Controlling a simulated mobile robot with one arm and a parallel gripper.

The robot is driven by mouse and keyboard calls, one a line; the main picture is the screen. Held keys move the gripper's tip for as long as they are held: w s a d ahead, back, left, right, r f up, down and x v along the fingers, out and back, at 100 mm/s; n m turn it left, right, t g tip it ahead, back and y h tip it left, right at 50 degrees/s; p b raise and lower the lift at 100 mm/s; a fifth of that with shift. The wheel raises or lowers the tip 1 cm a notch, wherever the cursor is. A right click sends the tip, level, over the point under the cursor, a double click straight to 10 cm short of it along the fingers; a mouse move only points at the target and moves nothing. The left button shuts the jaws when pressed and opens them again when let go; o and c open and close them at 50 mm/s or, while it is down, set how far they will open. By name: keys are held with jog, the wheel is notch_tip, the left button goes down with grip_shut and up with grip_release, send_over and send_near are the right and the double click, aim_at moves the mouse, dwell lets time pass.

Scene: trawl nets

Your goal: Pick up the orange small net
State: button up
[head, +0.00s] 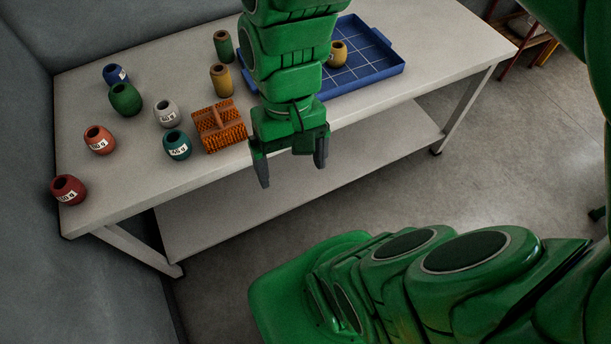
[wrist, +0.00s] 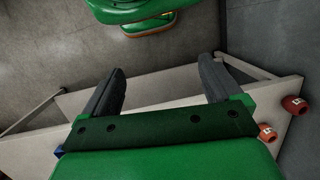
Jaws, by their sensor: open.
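The orange small net (head: 219,126) is a mesh-like bundle lying on the white table, left of my arm in the head view. A plain brown-orange strip or bar runs across its top. My gripper (head: 292,172) is open and empty, with its fingers pointing down in front of the table's front edge, right of the net. In the wrist view my gripper (wrist: 163,88) shows two dark fingers spread apart with nothing between them. The net does not show in the wrist view.
Several coloured barrel-shaped floats, including a teal one (head: 177,145) and a grey one (head: 166,112), stand on the table (head: 120,207) left of the net. Yellow (head: 221,80) and green cylinders stand behind it. A blue tray (head: 385,73) holding a yellow float (head: 338,54) lies right of my arm.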

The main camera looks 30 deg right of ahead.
jog(key=w+a+f+m+g+y, duration=0.1)
jog(key=w+a+m+y, duration=0.4)
jog(key=w, duration=0.6)
jog(key=m+t+y, duration=0.1)
jog(key=m+y, duration=0.5)
jog(key=m, duration=0.2)
send_over(212, 122)
jog(key=s+d, duration=0.2)
jog(key=s, duration=0.4)
notch_tip(212, 122, down, 11)
jog(key=w+d+f+m, duration=0.1)
jog(key=w+f, duration=0.1)
jog(key=w+d+f+m+t+y, duration=0.1)
jog(key=w+d+f+m, duration=0.1)
jog(key=f, duration=0.1)
jog(key=w+d+f+m+t, duration=0.1)
jog(key=w+d+f, duration=0.1)
jog(key=shift+w+f+m, duration=0.15)
jog(key=shift+f+m, duration=0.15)
jog(key=shift+x, duration=3.85)
jog(key=shift+r+y, duration=0.1)
jog(key=shift+y, duration=0.2)
jog(key=c, duration=1.6)
jog(key=shift+c, duration=0.3)
jog(key=shift+r, duration=0.1)
